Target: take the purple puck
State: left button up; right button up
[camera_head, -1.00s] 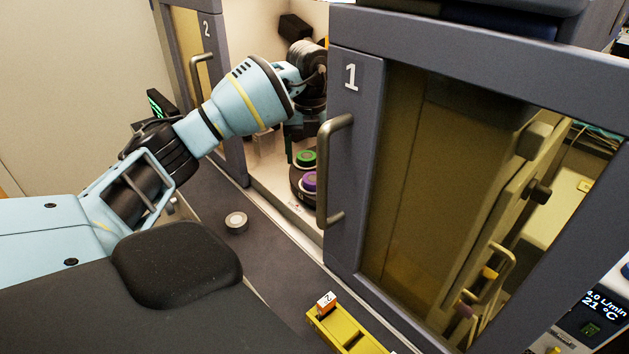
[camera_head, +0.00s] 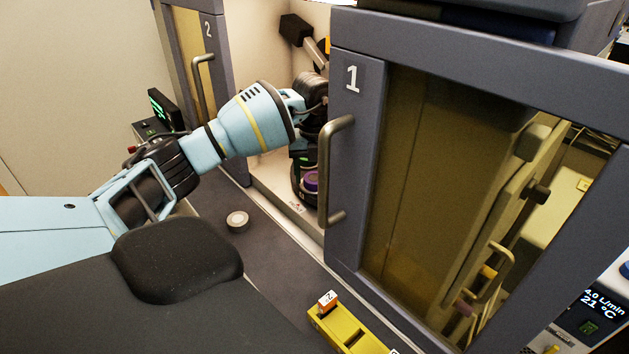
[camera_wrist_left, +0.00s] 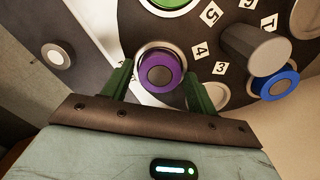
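The purple puck (camera_head: 311,181) sits on the dark round numbered carousel inside the cabinet, behind the gap beside door 1. In the left wrist view the purple puck (camera_wrist_left: 160,72) lies between the two green fingers of my left gripper (camera_wrist_left: 158,80), near the number 4. The gripper is open, with a finger on each side of the puck; whether they touch it I cannot tell. In the head view my left gripper (camera_head: 300,150) is mostly hidden by its own wrist and door 1. My right gripper is not in view.
Door 1 (camera_head: 345,240) with its handle (camera_head: 333,170) stands just right of my left arm. A green puck (camera_wrist_left: 172,3) and a blue puck (camera_wrist_left: 275,83) sit on the carousel (camera_wrist_left: 215,45). A yellow holder (camera_head: 345,333) is in front.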

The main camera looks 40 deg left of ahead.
aim_at(315, 177)
pick_arm(q)
jog(key=c, duration=0.7)
jog(key=shift+r, duration=0.2)
jog(key=shift+r, duration=0.2)
notch_tip(315, 177, up, 3)
jog(key=s+d, duration=0.1)
jog(key=s, duration=0.4)
jog(key=s+d, duration=0.1)
jog(key=s, duration=0.4)
jog(key=s+d+r, duration=0.1)
jog(key=s+d, duration=0.1)
jog(key=s, duration=0.3)
jog(key=shift+s+r+b, duration=0.1)
jog(key=shift+s+b, duration=0.15)
jog(key=shift+b, duration=0.1)
